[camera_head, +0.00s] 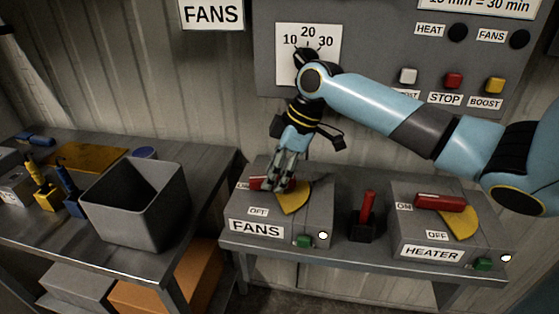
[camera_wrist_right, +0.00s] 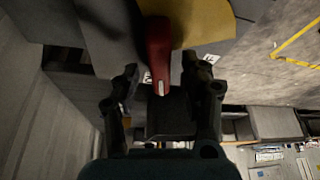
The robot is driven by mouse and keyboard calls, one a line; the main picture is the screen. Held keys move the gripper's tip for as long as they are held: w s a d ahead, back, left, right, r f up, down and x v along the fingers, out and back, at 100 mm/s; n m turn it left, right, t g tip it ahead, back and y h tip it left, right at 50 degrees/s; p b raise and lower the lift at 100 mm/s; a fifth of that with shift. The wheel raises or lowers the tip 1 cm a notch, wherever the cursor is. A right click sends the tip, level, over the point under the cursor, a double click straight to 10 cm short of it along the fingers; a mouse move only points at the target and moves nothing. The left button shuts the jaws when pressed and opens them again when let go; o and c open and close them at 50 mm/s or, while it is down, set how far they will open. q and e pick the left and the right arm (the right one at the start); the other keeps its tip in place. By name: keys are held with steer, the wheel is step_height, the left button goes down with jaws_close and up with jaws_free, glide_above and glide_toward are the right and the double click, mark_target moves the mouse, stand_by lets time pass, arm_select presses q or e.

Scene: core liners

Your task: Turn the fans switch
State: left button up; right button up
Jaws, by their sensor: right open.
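The fans switch box (camera_head: 318,220) is grey with a FANS label and stands on the bench. Its red handle (camera_head: 262,183) lies over a yellow plate (camera_head: 296,203), with its free end at the left by the ON label. The OFF label sits lower on the box top. My right gripper (camera_head: 283,178) points down at the handle and hides part of it. In the right wrist view, the red handle (camera_wrist_right: 158,52) reaches between the two open fingers (camera_wrist_right: 163,88), with a gap on each side. I cannot tell of any contact. My left gripper is out of view.
A heater switch box (camera_head: 425,225) with a similar red handle stands at the right. An upright red lever (camera_head: 367,210) stands between the boxes. A grey bin (camera_head: 140,205) is on the left table. A control panel (camera_head: 380,60) is on the wall behind.

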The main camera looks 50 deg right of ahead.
mark_target(295, 187)
steer(key=v, duration=1.1)
steer(key=shift+d+r, duration=0.15)
steer(key=shift+r, duration=0.15)
steer(key=shift+s, duration=0.15)
steer(key=shift+c, duration=0.2)
